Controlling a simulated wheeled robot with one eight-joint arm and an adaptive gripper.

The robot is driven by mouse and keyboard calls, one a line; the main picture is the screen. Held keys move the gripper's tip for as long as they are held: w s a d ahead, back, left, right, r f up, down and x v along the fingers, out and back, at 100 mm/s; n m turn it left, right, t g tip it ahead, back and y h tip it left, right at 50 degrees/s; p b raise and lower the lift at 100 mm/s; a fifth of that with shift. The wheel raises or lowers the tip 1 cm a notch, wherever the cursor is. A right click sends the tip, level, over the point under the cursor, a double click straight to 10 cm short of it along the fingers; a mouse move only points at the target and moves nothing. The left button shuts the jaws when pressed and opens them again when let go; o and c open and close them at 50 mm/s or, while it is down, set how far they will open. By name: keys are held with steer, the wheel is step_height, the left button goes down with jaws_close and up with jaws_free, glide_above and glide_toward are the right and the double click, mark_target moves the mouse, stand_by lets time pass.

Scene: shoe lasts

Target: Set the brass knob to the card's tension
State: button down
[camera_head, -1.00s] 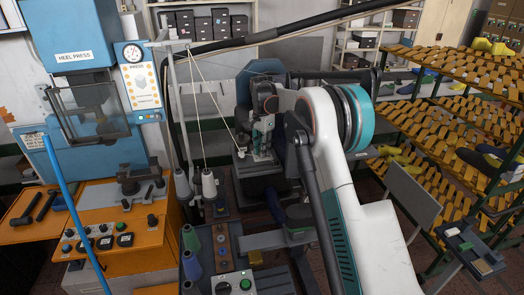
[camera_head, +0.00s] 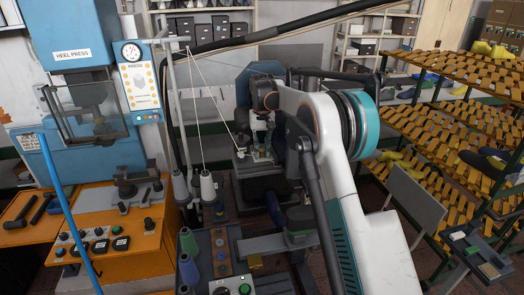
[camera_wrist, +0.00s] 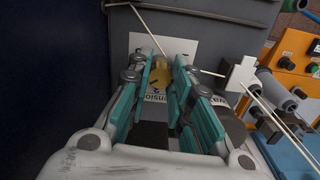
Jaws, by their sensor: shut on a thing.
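The brass knob (camera_wrist: 160,76) shows in the wrist view between the teal fingers of my gripper (camera_wrist: 161,72). The fingers are shut on its sides. Behind it is a white plate (camera_wrist: 178,46) on a grey machine face; its lettering is partly hidden, with "NSION" readable below the knob. I cannot read any setting mark. In the head view my gripper (camera_head: 259,138) is at the machine in the middle, and the knob is hidden there. I cannot make out a card with a tension value.
A pale thread (camera_wrist: 148,30) runs close past the fingers, beside a white block (camera_wrist: 239,76). In the head view, thread cones (camera_head: 207,186) stand left of my arm, the heel press (camera_head: 85,60) is farther left, and a rack of shoe lasts (camera_head: 465,110) is at right.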

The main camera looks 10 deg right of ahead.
mark_target(262, 150)
steer(key=shift+n+b, duration=0.35)
steer(key=shift+n, duration=1.55)
steer(key=c, duration=1.4)
jaws_free()
step_height(262, 150, up, 12)
